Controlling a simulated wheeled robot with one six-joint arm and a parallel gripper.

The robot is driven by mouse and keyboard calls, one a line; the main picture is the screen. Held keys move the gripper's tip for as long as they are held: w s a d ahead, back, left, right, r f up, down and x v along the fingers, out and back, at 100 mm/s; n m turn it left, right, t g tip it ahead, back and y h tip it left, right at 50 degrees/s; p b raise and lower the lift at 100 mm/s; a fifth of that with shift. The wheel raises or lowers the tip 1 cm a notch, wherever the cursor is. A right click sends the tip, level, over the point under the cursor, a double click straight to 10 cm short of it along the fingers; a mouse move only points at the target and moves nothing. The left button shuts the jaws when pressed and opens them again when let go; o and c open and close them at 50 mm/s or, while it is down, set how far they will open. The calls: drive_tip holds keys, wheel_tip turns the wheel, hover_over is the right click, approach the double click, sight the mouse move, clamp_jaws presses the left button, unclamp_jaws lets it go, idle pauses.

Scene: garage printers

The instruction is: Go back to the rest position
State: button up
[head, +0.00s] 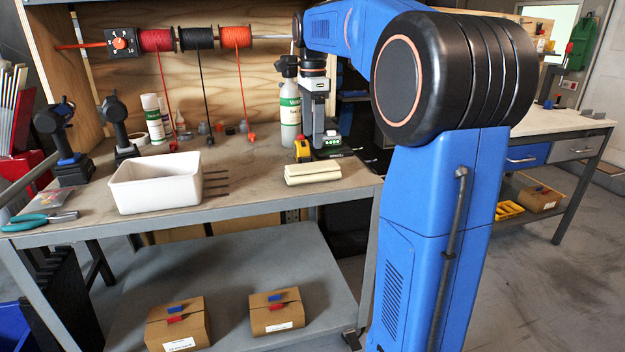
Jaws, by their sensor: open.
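My gripper (318,122) is at the back of the workbench (240,200), pointing down in front of the plywood back panel. It is open, and I see nothing held in it. Its fingertips are close above a dark device with a green display (332,141); I cannot tell whether they touch it. My blue arm rises at the right and bends back to the left toward the gripper, hiding part of the bench's right end.
A white bottle (289,108) stands just left of my gripper, with a yellow tape measure (302,150) and a pale block (312,173) in front. A white bin (156,184), two cordless drills and a rod of spools (196,39) are farther left. Cartons (178,322) sit below.

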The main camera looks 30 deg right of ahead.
wheel_tip(320, 180, up, 6)
drive_tip(key=s+a+f+n+t, duration=0.1)
drive_tip(key=s+a+f+n, duration=0.35)
drive_tip(key=s, duration=0.25)
drive_tip(key=s+a+f+n+t, duration=0.1)
drive_tip(key=s+a+f+n, duration=0.3)
drive_tip(key=s+a+n, duration=0.25)
drive_tip(key=s+a+f+n+t, duration=0.2)
drive_tip(key=s+a+f+n, duration=0.2)
drive_tip(key=s+f+n, duration=0.6)
drive_tip(key=s+f, duration=0.6)
drive_tip(key=f, duration=0.2)
drive_tip(key=shift+s+a+t, duration=0.4)
